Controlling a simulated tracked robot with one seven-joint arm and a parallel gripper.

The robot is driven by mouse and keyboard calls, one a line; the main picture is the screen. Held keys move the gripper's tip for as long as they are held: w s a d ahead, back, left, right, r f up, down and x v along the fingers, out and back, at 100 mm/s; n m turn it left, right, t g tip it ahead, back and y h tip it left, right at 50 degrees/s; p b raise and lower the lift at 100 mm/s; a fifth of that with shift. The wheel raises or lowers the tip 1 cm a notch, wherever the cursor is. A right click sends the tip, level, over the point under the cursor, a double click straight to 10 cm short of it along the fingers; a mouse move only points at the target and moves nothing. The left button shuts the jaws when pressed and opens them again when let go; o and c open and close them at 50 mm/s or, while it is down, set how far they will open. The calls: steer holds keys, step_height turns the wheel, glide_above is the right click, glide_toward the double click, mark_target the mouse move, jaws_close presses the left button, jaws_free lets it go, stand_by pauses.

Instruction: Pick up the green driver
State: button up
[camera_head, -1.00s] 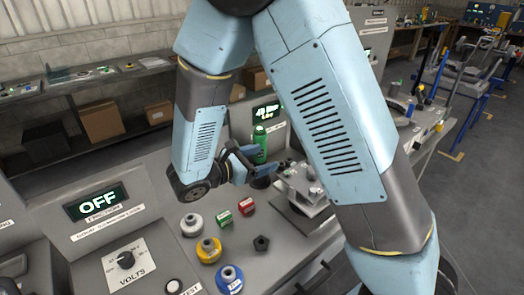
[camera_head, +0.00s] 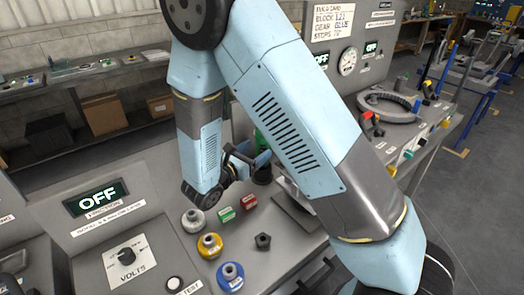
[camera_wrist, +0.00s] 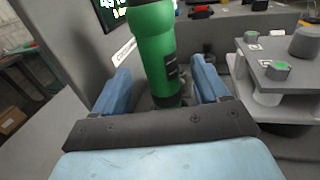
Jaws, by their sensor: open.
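The green driver (camera_wrist: 153,48) stands upright in the wrist view, a green cylinder with a black label and a dark lower end. My gripper (camera_wrist: 161,75) is open, with one blue finger on each side of the driver in the picture. I cannot tell whether the driver is fully between the fingers or a little beyond them; no contact shows. In the head view my gripper (camera_head: 246,160) is beside the driver (camera_head: 261,141), which is mostly hidden behind my arm.
Silver (camera_head: 193,220), yellow (camera_head: 209,246) and blue (camera_head: 230,277) spools, red and green boxes and a dark nut (camera_head: 262,241) sit on the bench in front.

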mark_target(266, 145)
steer(key=shift+f+x, duration=0.15)
steer(key=shift+x, duration=1.3)
steer(key=shift+f+x, duration=0.15)
steer(key=shift+x, duration=1.25)
steer(key=shift+c, duration=0.5)
jaws_close()
steer(key=shift+r, duration=5)
steer(key=shift+c, duration=2)
jaws_free()
jaws_close()
